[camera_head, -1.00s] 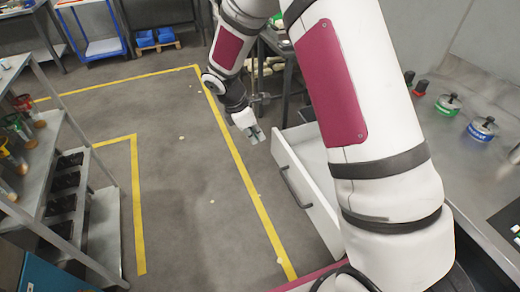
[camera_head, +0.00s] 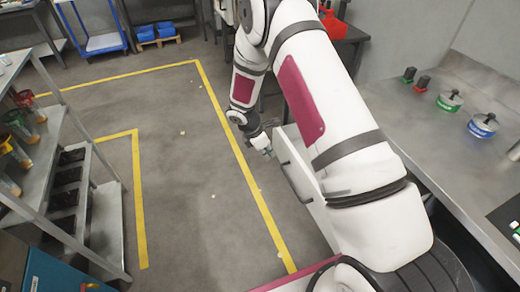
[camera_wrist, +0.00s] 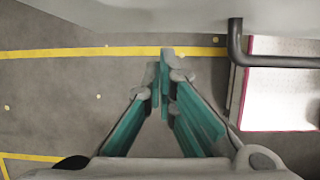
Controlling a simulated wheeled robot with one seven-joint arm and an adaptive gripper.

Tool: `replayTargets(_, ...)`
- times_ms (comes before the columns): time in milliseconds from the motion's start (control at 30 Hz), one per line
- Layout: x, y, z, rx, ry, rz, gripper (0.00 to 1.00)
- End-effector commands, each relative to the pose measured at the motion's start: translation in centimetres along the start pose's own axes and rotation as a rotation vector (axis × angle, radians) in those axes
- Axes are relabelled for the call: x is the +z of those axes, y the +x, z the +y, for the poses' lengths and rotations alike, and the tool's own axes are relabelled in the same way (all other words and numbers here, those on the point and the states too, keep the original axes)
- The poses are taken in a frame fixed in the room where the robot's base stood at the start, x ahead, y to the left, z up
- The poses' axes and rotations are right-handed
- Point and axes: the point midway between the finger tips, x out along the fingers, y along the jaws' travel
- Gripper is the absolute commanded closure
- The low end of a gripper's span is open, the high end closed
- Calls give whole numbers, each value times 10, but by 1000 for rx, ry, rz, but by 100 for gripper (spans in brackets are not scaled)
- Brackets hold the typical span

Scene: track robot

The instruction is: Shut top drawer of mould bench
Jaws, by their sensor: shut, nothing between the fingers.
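The drawer (camera_head: 318,208) stands pulled out to the left from the bench side, its white front facing the floor aisle. Its dark bar handle (camera_head: 291,182) shows on that front. My gripper (camera_head: 268,151) is shut and empty, near the far end of the drawer front. In the wrist view the teal fingers (camera_wrist: 167,58) point toward a pale panel (camera_wrist: 130,14), likely the drawer front. The handle (camera_wrist: 236,55) is to their right. I cannot tell whether the fingertips touch the panel. My arm hides most of the drawer's inside and the bench below its top.
The grey worktop (camera_head: 400,115) on the right holds a green-labelled pot (camera_head: 449,102), a blue-labelled pot (camera_head: 483,125) and small stamp-like items. A metal shelf rack (camera_head: 70,125) stands on the left. The floor between, with yellow lines (camera_head: 225,120), is clear.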

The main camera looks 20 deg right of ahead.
Motion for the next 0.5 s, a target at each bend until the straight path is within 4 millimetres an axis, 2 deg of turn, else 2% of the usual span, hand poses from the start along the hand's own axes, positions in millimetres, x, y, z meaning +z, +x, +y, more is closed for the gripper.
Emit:
replayTargets(200, 16, 6, -1, 0, 0, 2, 100)
replayTargets(500, 18, 7, 0, 0, -1, 2, 100)
